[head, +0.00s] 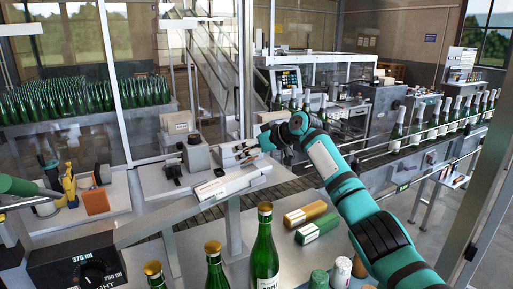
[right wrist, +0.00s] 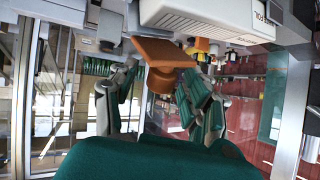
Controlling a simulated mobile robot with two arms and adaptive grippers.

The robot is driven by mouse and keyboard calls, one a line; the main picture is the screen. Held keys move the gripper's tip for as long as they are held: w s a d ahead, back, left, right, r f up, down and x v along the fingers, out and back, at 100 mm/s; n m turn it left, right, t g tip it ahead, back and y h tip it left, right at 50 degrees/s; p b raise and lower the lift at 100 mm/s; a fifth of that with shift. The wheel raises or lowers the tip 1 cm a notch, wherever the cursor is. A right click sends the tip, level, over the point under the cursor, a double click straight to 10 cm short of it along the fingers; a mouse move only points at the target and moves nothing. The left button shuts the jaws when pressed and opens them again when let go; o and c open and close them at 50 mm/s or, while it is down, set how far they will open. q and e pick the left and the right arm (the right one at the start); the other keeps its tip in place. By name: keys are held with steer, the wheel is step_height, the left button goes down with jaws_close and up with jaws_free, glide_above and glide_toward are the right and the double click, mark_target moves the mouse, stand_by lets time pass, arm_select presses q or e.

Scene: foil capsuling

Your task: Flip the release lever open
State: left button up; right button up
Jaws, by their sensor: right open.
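My right gripper (head: 252,149) is open at the right end of the white capsuling bench unit (head: 225,185). In the right wrist view its two fingers (right wrist: 160,85) stand apart. An orange piece with a flat square plate and a round stub (right wrist: 163,52) shows between them, with no clear contact. I cannot tell whether this piece is the release lever. A grey block (head: 196,153) and a small dark upright part (head: 172,170) stand on the bench left of the gripper. The gripper hides part of the bench end. A green arm part enters at the left edge; its gripper is unclear.
Green bottles (head: 265,250) stand in front. A yellow box (head: 305,213) and a green box (head: 318,228) lie on the front table. An orange block (head: 97,202) and yellow tool (head: 69,186) are at the left. Foil-topped bottles line the conveyor at right.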

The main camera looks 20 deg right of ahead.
steer(key=v, duration=1.2)
steer(key=shift+d+f, duration=0.1)
steer(key=shift+f, duration=0.05)
